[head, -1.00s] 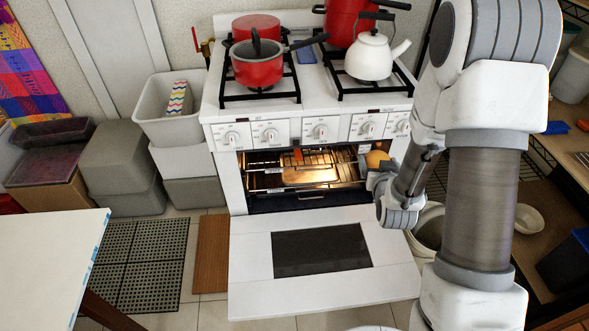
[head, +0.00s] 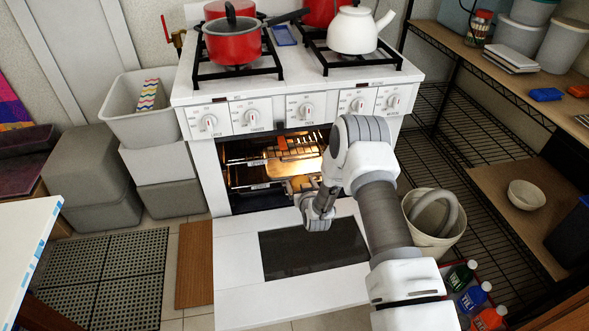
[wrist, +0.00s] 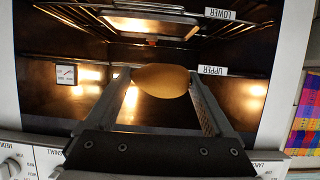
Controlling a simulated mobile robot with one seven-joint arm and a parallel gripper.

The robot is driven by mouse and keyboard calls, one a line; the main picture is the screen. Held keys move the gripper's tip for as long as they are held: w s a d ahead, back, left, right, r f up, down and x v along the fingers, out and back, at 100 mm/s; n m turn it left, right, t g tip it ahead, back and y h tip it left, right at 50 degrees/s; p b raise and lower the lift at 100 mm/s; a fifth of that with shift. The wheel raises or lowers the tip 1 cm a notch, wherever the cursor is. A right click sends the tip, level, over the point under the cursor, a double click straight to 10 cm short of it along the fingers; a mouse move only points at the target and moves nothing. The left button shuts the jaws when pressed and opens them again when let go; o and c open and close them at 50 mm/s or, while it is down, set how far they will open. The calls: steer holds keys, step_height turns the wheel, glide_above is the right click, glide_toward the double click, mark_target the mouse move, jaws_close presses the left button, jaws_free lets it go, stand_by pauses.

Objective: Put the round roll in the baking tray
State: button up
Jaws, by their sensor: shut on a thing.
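The round roll (wrist: 160,86), smooth and golden-tan, is between the two fingers of my gripper (wrist: 158,76) in the wrist view. The gripper is shut on it and holds it in front of the open oven. In the head view my gripper (head: 318,212) is over the lowered oven door, and my arm hides the roll. A shiny metal tray (head: 294,166), seemingly the baking tray, is on a rack inside the lit oven. Its bright surface seems to show at the top of the wrist view (wrist: 150,26), apart from the roll.
The oven door (head: 240,289) lies open below the oven mouth. The racks carry UPPER (wrist: 212,70) and LOWER (wrist: 220,14) labels. A red pot (head: 232,44) and white kettle (head: 352,30) stand on the stove. A beige bin (head: 420,238) and bottles (head: 472,298) are at the right.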

step_height(320, 180, down, 8)
steer(key=w+a+r+b, duration=0.1)
steer(key=a+b, duration=0.1)
steer(key=b, duration=0.8)
glide_above(286, 175)
steer(key=shift+f, duration=0.45)
steer(key=shift+w+a+f, duration=0.1)
steer(key=shift+w+f, duration=0.15)
steer(key=shift+w, duration=0.05)
steer(key=shift+s+f+b, duration=0.1)
steer(key=shift+f+b, duration=0.5)
steer(key=shift+f, duration=0.25)
steer(key=shift+s+f+b, duration=0.25)
steer(key=shift+f+b, duration=0.05)
steer(key=shift+f, duration=0.2)
steer(key=shift+w+f, duration=0.15)
steer(key=shift+f, duration=0.4)
steer(key=shift+w+r, duration=0.1)
steer(key=shift+r, duration=0.15)
steer(key=shift+c, duration=0.7)
steer(key=shift+f, duration=0.3)
